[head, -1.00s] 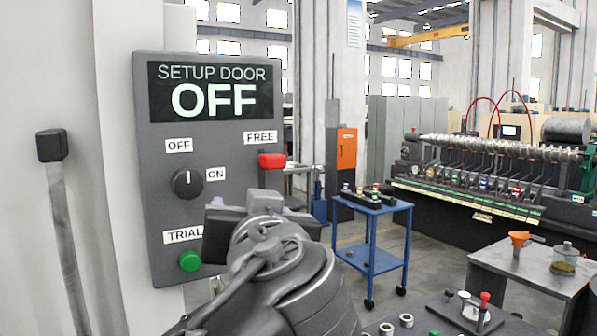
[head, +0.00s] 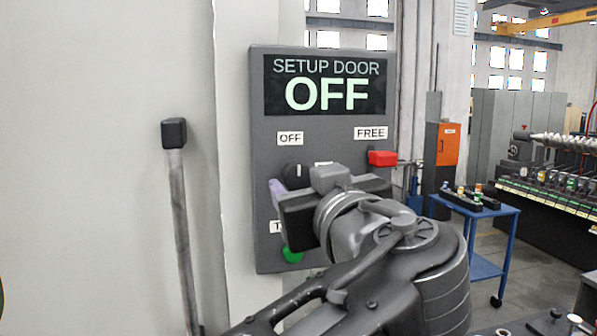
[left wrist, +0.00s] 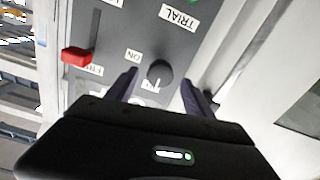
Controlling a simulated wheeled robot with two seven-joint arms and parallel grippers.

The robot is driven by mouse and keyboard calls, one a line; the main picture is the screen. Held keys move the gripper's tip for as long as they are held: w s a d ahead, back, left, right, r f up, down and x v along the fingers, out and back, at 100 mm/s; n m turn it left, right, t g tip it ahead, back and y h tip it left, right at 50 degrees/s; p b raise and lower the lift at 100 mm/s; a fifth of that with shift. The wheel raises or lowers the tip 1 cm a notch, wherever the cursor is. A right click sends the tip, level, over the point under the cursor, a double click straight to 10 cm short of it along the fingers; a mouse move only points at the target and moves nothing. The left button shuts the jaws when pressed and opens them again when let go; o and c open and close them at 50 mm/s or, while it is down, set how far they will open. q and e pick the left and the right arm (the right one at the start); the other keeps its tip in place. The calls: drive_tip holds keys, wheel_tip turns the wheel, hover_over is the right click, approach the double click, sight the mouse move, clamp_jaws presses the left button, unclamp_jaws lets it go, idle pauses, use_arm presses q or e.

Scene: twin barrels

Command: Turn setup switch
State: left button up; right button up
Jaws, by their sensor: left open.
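The setup switch is a round black knob (head: 294,170) on the grey control panel (head: 263,225). In the head view my left gripper hides its lower part. In the left wrist view the knob (left wrist: 160,72) shows whole, between the two fingertips of my open left gripper (left wrist: 160,78), with a gap on each side. Its white mark points toward the OFF label (head: 290,138). The display (head: 325,85) reads SETUP DOOR OFF. My left gripper (head: 283,188) is in front of the panel, below the knob in the picture. My right gripper is not in view.
A red part (head: 382,158) sticks out beside the FREE label. A green button (head: 291,254) sits low on the panel, partly behind my gripper. A lever (head: 178,220) with a black grip stands at left. A blue cart (head: 490,213) stands at right.

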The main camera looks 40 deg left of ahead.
sight(299, 179)
use_arm(q)
drive_tip(key=p+x, duration=0.1)
drive_tip(key=x, duration=0.3)
drive_tip(key=shift+w+a, duration=0.15)
drive_tip(key=shift+a, duration=0.05)
drive_tip(key=shift+c, duration=0.3)
clamp_jaws()
